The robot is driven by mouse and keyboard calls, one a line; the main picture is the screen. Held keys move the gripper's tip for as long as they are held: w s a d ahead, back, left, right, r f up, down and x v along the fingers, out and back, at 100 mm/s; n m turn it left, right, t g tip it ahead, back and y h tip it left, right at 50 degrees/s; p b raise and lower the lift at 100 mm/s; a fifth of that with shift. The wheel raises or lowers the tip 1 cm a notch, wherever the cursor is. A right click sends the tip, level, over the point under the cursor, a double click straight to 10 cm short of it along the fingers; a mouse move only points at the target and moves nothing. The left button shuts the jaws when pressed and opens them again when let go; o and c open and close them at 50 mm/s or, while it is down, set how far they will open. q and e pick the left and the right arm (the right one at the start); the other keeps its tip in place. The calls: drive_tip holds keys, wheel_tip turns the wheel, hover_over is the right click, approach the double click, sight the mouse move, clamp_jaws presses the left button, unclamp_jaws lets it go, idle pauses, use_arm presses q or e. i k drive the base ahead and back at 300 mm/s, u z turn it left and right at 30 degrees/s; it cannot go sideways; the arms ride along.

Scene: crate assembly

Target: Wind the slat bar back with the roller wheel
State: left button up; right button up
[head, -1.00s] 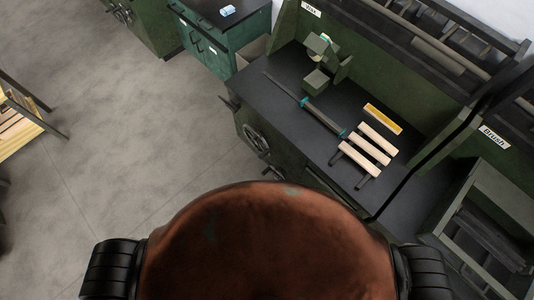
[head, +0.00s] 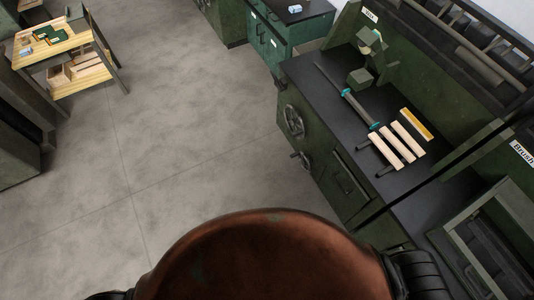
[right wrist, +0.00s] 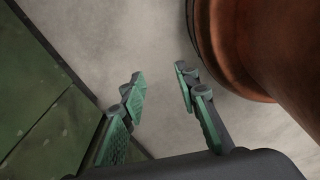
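The bench (head: 300,72) stands at the right in the head view. On its side are a round handwheel (head: 293,121), which looks like the roller wheel, and a smaller crank (head: 300,160) below it. A thin dark bar with teal fittings (head: 350,98), perhaps the slat bar, lies on the black top. Several pale wooden slats (head: 391,150) lie at its near end. My right gripper (right wrist: 160,83) is open and empty in the right wrist view, above grey floor and beside my brown body. My left gripper is out of view.
A green machine (head: 366,58) stands on the bench, with a yellow-framed piece (head: 416,123) near the slats. A teal cabinet (head: 270,40) is behind. A wooden table (head: 80,80) stands far left. The floor (head: 190,130) between is clear. A green panel (right wrist: 40,90) is left of my right gripper.

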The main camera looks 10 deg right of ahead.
sight(295, 122)
drive_tip(key=z, duration=1)
drive_tip(key=i, duration=0.55)
drive_tip(key=z, duration=0.05)
